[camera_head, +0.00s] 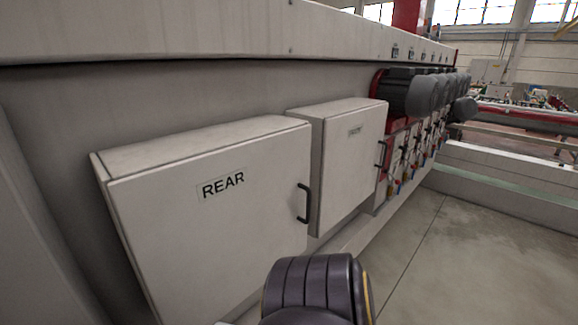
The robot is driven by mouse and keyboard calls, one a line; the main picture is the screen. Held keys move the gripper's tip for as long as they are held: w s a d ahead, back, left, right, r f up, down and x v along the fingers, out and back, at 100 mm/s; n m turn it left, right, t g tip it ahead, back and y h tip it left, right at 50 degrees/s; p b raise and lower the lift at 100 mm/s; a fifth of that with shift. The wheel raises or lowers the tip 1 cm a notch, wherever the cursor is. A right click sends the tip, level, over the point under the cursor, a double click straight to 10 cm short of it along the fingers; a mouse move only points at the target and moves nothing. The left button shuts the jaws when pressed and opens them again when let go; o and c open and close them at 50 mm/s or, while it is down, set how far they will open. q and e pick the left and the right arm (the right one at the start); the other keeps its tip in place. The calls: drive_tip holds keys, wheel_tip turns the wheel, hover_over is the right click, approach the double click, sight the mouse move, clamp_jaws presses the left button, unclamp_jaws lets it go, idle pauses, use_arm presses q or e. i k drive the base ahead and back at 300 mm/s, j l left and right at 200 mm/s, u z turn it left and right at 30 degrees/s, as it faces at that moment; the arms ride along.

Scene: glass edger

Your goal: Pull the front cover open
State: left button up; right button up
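A second white box cover (350,180) is mounted on the machine's side, farther along and to the right of the nearer cover. Its small label is too blurred to read surely. Its dark handle (381,160) is at the right edge, and the cover looks shut. The nearer, larger white cover (215,235) is labelled REAR and also looks shut. It has a dark handle (305,203) at its right edge. Neither gripper shows in the head view. A dark, rounded, ribbed part at the bottom centre looks like one of my arms; I cannot tell which.
The long white machine body (190,30) overhangs the covers. Several grey motors (420,92) and red-and-white units stick out beyond the second cover. The concrete floor (460,250) at right is clear, bounded by a low pale rail (510,165).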

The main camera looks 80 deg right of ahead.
sight(353, 142)
drive_tip(key=k+z, duration=0.1)
drive_tip(key=z, duration=2.95)
